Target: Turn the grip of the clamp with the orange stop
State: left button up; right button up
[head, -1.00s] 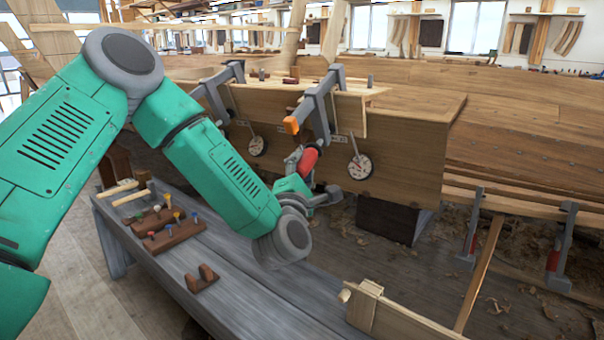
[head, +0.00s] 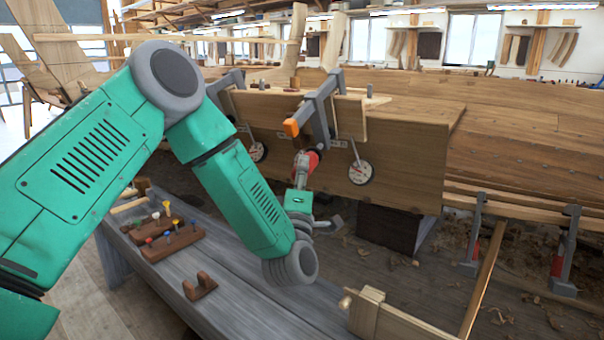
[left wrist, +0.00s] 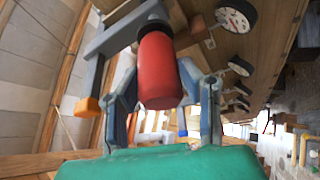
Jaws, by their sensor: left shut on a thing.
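The clamp (head: 320,107) with the orange stop (head: 291,127) sits over the edge of the wooden plank. Its red grip (head: 312,158) hangs below the plank's upper edge. My left gripper (head: 305,168) reaches up from below and is shut on the red grip. In the left wrist view the red grip (left wrist: 160,70) lies between the two fingers (left wrist: 163,95), and the orange stop (left wrist: 88,107) shows to the left. The finger contact is partly hidden in the head view. My right gripper is in neither view.
A second grey clamp (head: 226,82) stands to the left on the plank. Two round dials (head: 361,172) hang on the hull side close to the grip. A grey bench (head: 225,270) below carries a brown rack (head: 172,241) with coloured pegs and a small notched block (head: 199,287).

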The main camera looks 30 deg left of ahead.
pick_arm(q)
jog(key=shift+f+m, duration=0.3)
jog(key=shift+f, duration=0.05)
jog(key=o, duration=1.1)
jog(key=shift+w, duration=0.15)
jog(key=shift+r, duration=0.15)
